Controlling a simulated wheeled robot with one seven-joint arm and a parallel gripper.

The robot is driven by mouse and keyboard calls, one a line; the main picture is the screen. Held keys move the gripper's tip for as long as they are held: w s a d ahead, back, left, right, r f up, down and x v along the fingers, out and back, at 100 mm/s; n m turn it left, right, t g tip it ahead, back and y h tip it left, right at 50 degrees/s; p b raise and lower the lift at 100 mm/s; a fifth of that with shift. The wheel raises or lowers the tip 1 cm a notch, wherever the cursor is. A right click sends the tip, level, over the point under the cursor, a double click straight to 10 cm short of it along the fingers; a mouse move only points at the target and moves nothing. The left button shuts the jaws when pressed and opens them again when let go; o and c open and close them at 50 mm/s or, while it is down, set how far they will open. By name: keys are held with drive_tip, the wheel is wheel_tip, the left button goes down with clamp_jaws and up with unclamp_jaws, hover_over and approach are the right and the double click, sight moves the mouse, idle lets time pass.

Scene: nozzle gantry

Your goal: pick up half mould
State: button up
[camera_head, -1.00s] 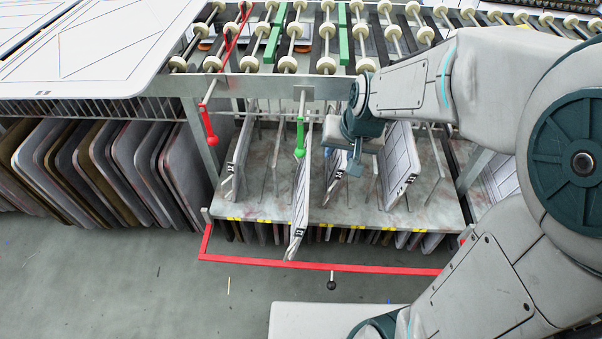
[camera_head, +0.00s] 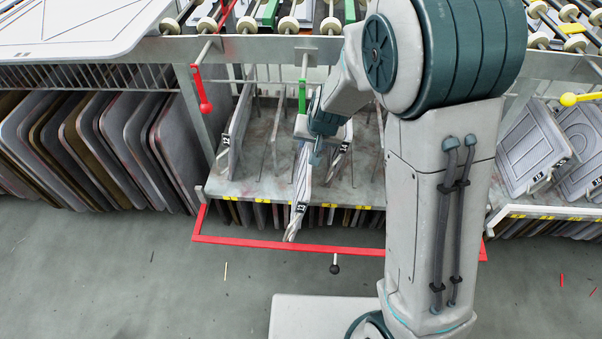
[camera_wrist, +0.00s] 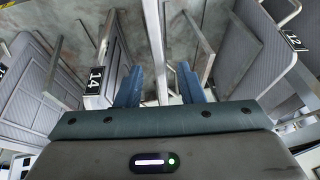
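Half moulds stand on edge as grey panels in the rack under the roller table. One half mould (camera_head: 301,190) sticks out towards the front, just below my gripper (camera_head: 318,152). Another half mould (camera_head: 237,130) leans at the left of the shelf, and a third (camera_head: 340,158) is partly hidden by my arm. In the wrist view, my gripper (camera_wrist: 158,88) has two blue fingers apart with nothing held between them. A half mould labelled 14 (camera_wrist: 90,55) is just left of the fingers. Another labelled half mould (camera_wrist: 270,60) is to the right. I cannot tell whether a finger touches a panel.
Thin upright metal dividers (camera_wrist: 156,50) separate the slots. A red bar (camera_head: 290,243) runs along the rack's front, and red (camera_head: 205,92) and green (camera_head: 302,97) handles hang above. Stacked panels (camera_head: 90,150) fill the left rack. A second shelf with panels (camera_head: 532,150) stands right.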

sight(310, 145)
drive_tip(key=b+x, duration=0.2)
drive_tip(key=x, duration=0.3)
drive_tip(key=shift+w+a+f, duration=0.1)
drive_tip(key=shift+f, duration=0.1)
drive_tip(key=shift+r, duration=0.1)
clamp_jaws()
idle(1.1)
drive_tip(key=shift+w+r, duration=0.1)
